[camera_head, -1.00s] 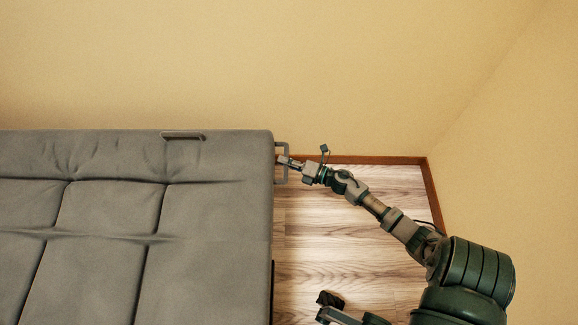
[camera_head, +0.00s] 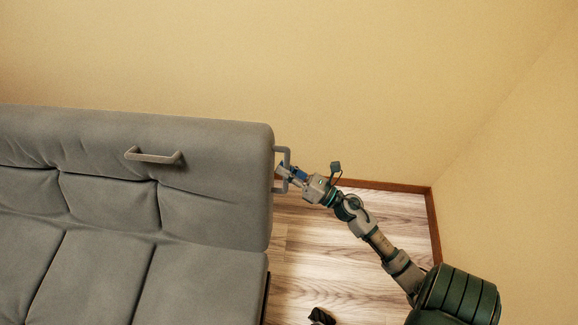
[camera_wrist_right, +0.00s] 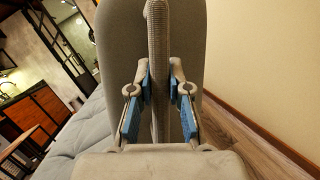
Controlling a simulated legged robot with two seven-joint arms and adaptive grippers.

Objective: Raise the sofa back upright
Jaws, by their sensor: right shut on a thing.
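The grey sofa back (camera_head: 215,165) is tilted up from the seat (camera_head: 95,285), with a crease between them. A side handle (camera_head: 287,155) sticks out from its right end. My right gripper (camera_head: 283,171) is at this handle. In the right wrist view, the blue-padded fingers of my right gripper (camera_wrist_right: 159,92) are on both sides of the handle's bar (camera_wrist_right: 158,45) and shut on it. The end of the sofa back (camera_wrist_right: 122,40) stands behind the bar. My left gripper is not in view.
A second handle (camera_head: 154,157) is on the face of the sofa back. A beige wall (camera_head: 350,80) runs behind the sofa, with a brown skirting board (camera_head: 385,186). A dark object (camera_head: 321,316) shows at the bottom edge.

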